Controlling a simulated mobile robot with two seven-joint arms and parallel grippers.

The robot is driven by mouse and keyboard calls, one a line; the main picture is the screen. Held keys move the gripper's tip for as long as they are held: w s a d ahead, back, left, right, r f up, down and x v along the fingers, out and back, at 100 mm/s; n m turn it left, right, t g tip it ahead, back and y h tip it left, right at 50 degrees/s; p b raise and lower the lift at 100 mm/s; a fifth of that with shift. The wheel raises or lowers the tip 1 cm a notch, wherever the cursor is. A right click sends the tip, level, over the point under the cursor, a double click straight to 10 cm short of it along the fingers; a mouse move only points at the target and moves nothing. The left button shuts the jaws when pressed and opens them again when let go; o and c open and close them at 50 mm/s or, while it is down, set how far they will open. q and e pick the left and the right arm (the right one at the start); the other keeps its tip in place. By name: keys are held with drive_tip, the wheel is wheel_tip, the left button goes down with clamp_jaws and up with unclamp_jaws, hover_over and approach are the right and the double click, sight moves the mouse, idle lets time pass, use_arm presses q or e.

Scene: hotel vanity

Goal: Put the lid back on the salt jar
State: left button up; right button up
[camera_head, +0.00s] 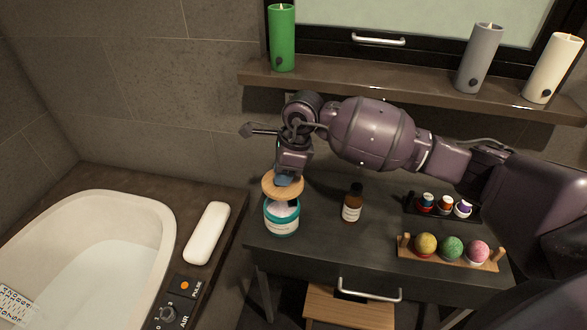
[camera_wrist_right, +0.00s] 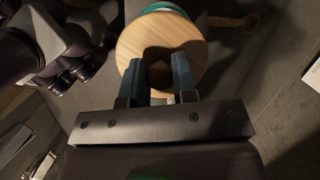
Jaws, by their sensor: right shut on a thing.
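The salt jar (camera_head: 282,220) is a teal and white jar with a pale label, standing upright near the left edge of the dark vanity table. Its open top shows white contents. The round wooden lid (camera_head: 270,186) is just above the jar, slightly tilted and a little to the back. My right gripper (camera_head: 287,179) is shut on the lid's knob from above. In the right wrist view the gripper (camera_wrist_right: 158,78) grips the dark-looking knob at the middle of the lid (camera_wrist_right: 140,52); a teal edge of the jar (camera_wrist_right: 170,8) shows behind the lid. My left gripper is not in view.
A brown bottle (camera_head: 352,203) stands right of the jar. Farther right are a black tray (camera_head: 411,210) with small bottles and a wooden rack (camera_head: 420,254) with coloured balls. A bathtub (camera_head: 90,240) and white pillow (camera_head: 207,233) are left. Candles stand on the shelf (camera_head: 370,86).

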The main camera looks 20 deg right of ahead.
drive_tip(key=shift+w+a+f, duration=0.1)
drive_tip(key=shift+a, duration=0.15)
drive_tip(key=shift+f+b, duration=0.35)
drive_tip(key=shift+f, duration=0.3)
wheel_tip(320, 180, down, 5)
drive_tip(key=shift+r+b, duration=0.1)
drive_tip(key=shift+b, duration=1)
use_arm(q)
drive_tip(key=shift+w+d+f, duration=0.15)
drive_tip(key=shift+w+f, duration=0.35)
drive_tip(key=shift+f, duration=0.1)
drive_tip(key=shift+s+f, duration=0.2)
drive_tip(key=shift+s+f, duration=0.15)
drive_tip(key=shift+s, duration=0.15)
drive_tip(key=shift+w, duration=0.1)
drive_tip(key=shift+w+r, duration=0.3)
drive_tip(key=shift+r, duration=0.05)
